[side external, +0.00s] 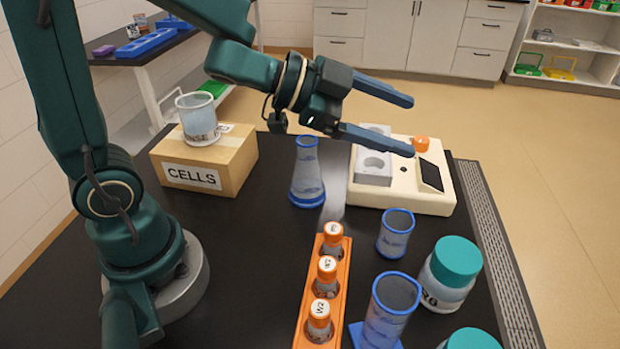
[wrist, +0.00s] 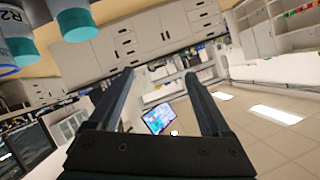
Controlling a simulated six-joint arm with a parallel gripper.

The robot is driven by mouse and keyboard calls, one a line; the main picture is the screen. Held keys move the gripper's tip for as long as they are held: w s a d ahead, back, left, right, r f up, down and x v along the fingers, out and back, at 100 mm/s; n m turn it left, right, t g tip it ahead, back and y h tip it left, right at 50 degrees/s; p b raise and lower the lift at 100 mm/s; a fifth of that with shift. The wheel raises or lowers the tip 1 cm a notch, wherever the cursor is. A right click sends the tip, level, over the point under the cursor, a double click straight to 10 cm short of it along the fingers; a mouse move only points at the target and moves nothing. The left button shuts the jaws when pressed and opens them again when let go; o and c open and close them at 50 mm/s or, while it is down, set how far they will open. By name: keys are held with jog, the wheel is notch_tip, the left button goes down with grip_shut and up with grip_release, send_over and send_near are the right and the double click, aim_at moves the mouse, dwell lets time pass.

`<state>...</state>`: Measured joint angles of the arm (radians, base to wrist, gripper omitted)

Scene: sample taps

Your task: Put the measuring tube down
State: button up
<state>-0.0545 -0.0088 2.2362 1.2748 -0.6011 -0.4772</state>
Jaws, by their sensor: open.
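The measuring tube (side external: 385,317) appears to be the tall, clear, blue-rimmed cylinder on a square blue foot at the near edge of the side external view. It stands upright on the black bench top, its lower part cut off by the frame. My gripper (side external: 412,126) is open and empty, high above the far part of the bench, with its fingers pointing right. It is well apart from the tube. In the wrist view my two fingers (wrist: 160,76) are spread with nothing between them; I cannot make out the tube there.
An orange rack (side external: 343,290) with capped sample tubes stands left of the measuring tube. A small beaker (side external: 396,234) and teal-lidded jars (side external: 448,278) stand nearby. A conical flask (side external: 307,175), white device (side external: 425,200) and CELLS box (side external: 205,160) bearing a beaker (side external: 197,120) are farther back.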

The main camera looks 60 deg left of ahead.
jog(key=s+a+r+n+y, duration=0.1)
jog(key=s+a+n+y, duration=0.4)
jog(key=a+n+y, duration=0.5)
jog(key=s+d+f+n+g+h, duration=0.1)
jog(key=s+f+g, duration=0.1)
jog(key=s, duration=0.4)
jog(key=s+d+f+n+g+h, duration=0.1)
jog(key=s+d+f+g, duration=0.1)
jog(key=s+g, duration=0.2)
jog(key=s, duration=0.2)
jog(key=shift+s+f+h, duration=0.25)
jog(key=shift+s+h, duration=0.05)
jog(key=shift+h, duration=0.1)
